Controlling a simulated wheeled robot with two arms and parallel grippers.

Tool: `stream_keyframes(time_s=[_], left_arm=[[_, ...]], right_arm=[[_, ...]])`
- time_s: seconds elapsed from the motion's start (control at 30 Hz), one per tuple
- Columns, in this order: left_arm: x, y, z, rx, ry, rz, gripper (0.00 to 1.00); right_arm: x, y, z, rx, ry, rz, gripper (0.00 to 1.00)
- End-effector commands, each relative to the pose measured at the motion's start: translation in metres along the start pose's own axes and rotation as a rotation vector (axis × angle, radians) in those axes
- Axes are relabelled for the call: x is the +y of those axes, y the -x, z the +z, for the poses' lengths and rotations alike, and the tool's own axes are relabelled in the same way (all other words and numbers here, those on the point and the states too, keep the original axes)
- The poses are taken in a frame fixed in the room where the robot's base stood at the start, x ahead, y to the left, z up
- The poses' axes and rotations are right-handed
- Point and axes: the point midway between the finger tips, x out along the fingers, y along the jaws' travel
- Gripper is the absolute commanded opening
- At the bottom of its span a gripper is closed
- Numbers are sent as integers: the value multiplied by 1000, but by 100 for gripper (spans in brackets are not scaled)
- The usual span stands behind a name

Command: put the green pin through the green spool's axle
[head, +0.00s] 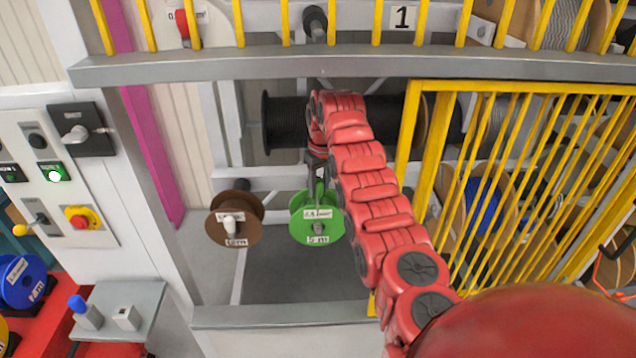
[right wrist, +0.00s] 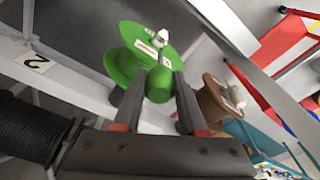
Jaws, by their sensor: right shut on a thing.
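The green spool (head: 300,229) hangs below the black reel, with a label and a "5 m" tag on its front. A grey axle end (head: 318,228) sticks out of its face; it also shows in the right wrist view (right wrist: 160,38). My right gripper (head: 319,186) is just above and in front of the spool in the head view. In the right wrist view its two fingers are shut on a short green cylinder, which looks like the green pin (right wrist: 158,85). The pin overlaps the spool (right wrist: 118,68) there, and I cannot tell whether they touch. My left gripper is not in view.
A brown spool (head: 219,234) with a white cap hangs to the left. A black cable reel (head: 285,122) is behind my right arm. A yellow barred guard (head: 437,150) stands to the right, and a grey rail (head: 200,68) crosses above. A control panel (head: 45,180) is at left.

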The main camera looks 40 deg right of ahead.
Motion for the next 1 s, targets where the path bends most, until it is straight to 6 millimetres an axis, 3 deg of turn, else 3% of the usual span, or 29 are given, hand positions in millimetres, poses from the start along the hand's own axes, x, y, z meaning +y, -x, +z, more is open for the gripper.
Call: stream_keyframes(time_s=[1.0], left_arm=[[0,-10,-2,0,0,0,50]], right_arm=[[0,-74,9,-1,-1,0,0]])
